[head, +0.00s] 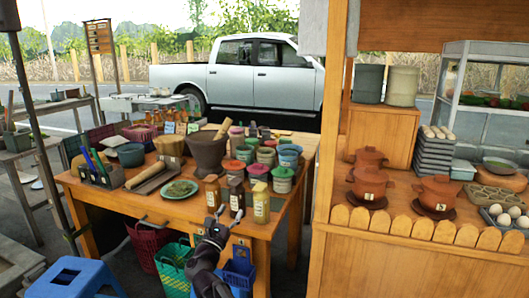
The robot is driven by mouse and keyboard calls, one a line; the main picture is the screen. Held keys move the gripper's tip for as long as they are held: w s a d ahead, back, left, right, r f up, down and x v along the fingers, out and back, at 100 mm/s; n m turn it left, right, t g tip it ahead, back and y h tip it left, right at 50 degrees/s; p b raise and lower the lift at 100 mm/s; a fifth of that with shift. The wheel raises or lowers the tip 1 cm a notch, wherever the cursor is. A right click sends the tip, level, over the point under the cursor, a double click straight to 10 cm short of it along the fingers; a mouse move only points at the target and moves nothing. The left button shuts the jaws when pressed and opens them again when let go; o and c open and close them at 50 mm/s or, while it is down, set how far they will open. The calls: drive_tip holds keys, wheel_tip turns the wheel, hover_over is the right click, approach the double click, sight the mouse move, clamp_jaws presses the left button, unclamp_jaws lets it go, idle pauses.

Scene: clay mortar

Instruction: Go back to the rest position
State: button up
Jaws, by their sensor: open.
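My gripper (229,214) is open and appears empty, with its fingers apart. It is in front of the wooden table's (150,205) front edge, near the bottles. My dark arm comes up from the bottom of the head view. A brown clay mortar (208,154) stands upright on the table, farther back than my gripper and apart from it. A wooden pestle (223,128) leans out of its top.
Sauce bottles (261,203) stand at the table's front right corner, close to my gripper. Lidded jars (258,172) crowd behind them. Green (173,262) and blue baskets (238,276) are below. A wooden stall counter (390,262) is right. A blue stool (75,278) is left.

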drive_tip(key=s+d+f+m+g+h, duration=0.1)
drive_tip(key=d+f+m+g, duration=0.55)
drive_tip(key=d, duration=0.45)
drive_tip(key=s+d+f+m+g+h, duration=0.1)
drive_tip(key=s+d+f+m+g, duration=0.1)
drive_tip(key=d+f+m+g, duration=0.55)
drive_tip(key=s+d+f+m+g+y, duration=0.2)
drive_tip(key=s+d+f+m+y, duration=0.1)
drive_tip(key=s+d+f+m, duration=0.45)
drive_tip(key=s+d+f+m+g+y, duration=0.1)
drive_tip(key=s+f+m+g+y, duration=0.35)
drive_tip(key=s+m+y, duration=0.35)
wheel_tip(320, 180, up, 26)
drive_tip(key=p, duration=2.5)
drive_tip(key=shift+w+m+p, duration=0.3)
drive_tip(key=shift+w+m, duration=0.1)
drive_tip(key=shift+m, duration=0.05)
drive_tip(key=shift+f, duration=0.15)
drive_tip(key=shift+a, duration=0.1)
